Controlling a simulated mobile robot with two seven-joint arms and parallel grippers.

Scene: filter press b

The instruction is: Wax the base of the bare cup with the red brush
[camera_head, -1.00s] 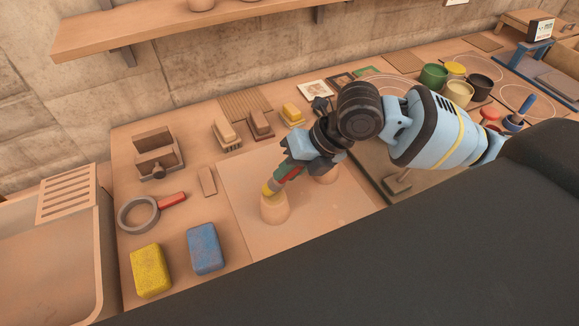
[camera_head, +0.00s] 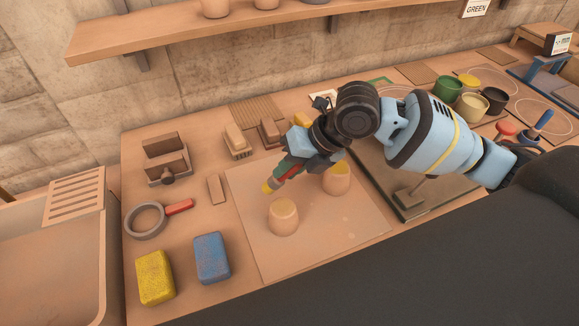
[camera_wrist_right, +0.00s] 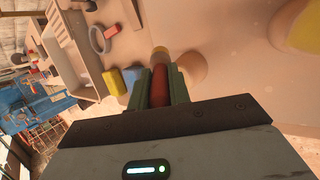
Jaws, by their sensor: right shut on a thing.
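My right gripper (camera_head: 299,164) is shut on the red brush (camera_head: 289,174), its yellow tip pointing down and left. The red handle also shows between the jaws in the right wrist view (camera_wrist_right: 160,86). One plain tan cup (camera_head: 284,219) stands base up on the pale board; the brush tip is above and behind it, apart from it. A second cup (camera_head: 336,183), with yellow on its top, stands to the right, partly behind my gripper. In the right wrist view the nearer-tip cup (camera_wrist_right: 191,68) is partly hidden. My left gripper is not in view.
A yellow sponge (camera_head: 155,278) and blue sponge (camera_head: 212,258) lie front left. Paint pots (camera_head: 447,87) stand back right. The pale board (camera_head: 335,228) has free room in front.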

